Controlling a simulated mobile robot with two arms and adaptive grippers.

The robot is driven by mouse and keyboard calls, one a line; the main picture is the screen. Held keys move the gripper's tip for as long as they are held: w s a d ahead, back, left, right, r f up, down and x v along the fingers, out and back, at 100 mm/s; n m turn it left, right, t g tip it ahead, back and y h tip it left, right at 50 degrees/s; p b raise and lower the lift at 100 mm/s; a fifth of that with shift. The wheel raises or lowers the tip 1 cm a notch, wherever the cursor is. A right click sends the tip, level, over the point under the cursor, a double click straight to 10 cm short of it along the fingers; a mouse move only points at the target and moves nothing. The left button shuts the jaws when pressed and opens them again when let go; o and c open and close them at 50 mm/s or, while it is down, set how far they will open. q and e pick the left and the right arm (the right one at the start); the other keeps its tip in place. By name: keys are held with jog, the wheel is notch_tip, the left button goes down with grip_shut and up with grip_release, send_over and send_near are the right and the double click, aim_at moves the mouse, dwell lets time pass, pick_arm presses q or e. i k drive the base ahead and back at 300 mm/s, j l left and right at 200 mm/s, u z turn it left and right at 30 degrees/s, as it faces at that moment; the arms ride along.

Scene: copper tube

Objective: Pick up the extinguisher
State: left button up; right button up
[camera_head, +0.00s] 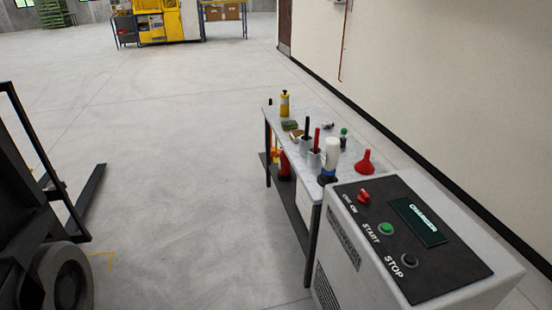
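The extinguisher (284,165) is a small red cylinder on the lower shelf of a narrow metal table (297,121). It stands under the tabletop, towards the table's left side, partly hidden behind the table's edge and close to something orange (275,152). Neither of my grippers shows in the head view, and nothing is seen touching the extinguisher.
A grey machine with a control panel (409,235) stands at the table's near end. Bottles, tools and a red funnel (365,162) crowd the tabletop. A dark forklift (50,240) stands at the left. The floor (180,180) between forklift and table is clear.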

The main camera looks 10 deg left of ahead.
aim_at(284, 167)
jog(key=i+j, duration=0.5)
jog(key=i+j+z, duration=0.1)
jog(key=i+j, duration=0.4)
jog(key=j, duration=0.25)
